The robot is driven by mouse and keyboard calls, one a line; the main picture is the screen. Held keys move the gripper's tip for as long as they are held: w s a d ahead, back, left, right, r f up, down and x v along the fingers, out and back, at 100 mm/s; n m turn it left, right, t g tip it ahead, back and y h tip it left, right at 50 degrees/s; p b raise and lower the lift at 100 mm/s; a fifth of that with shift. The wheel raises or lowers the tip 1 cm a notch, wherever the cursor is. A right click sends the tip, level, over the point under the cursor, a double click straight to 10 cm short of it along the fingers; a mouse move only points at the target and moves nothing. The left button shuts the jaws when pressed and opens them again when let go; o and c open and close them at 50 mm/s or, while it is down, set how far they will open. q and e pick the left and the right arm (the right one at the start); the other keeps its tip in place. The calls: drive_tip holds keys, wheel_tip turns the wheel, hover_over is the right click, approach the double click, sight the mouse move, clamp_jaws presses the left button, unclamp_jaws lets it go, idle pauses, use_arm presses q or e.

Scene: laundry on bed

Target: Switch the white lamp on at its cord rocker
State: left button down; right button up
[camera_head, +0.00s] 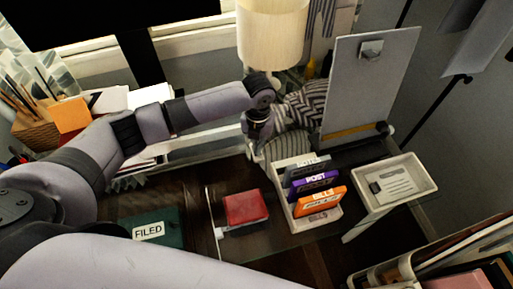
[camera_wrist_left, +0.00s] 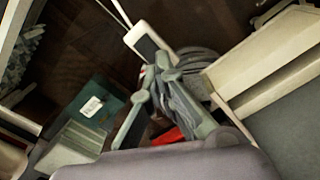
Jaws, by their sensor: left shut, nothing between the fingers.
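The white lamp shows its cream shade (camera_head: 272,32) at the top of the head view, cut off by the edge. I cannot tell whether it is lit. A white rocker switch with a dark face (camera_wrist_left: 147,42) shows in the left wrist view, on a thin white cord (camera_wrist_left: 116,12). My left gripper (camera_head: 257,148) points down in front of the lamp, behind the letter sorter. In the left wrist view its fingertips (camera_wrist_left: 165,62) are shut and empty, close beside the rocker. I cannot tell whether they touch it. The rocker is not clear in the head view. My right gripper is not in view.
A letter sorter (camera_head: 293,214) with labelled cards stands right of a red box (camera_head: 246,208). A green FILED box (camera_head: 165,228) lies left. A pale tray (camera_head: 420,170) and upright grey board (camera_head: 365,85) stand right. Striped rounded objects (camera_head: 305,102) crowd the gripper.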

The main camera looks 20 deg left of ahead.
use_arm(q)
drive_tip(key=shift+s+f+b, duration=0.1)
drive_tip(key=shift+f+b, duration=0.55)
drive_tip(key=shift+f, duration=0.55)
idle(0.4)
drive_tip(key=shift+r+p, duration=0.85)
drive_tip(key=shift+p, duration=0.1)
wheel_tip(320, 180, up, 6)
drive_tip(key=p, duration=0.5)
drive_tip(key=shift+f, duration=0.25)
drive_tip(key=shift+f, duration=0.1)
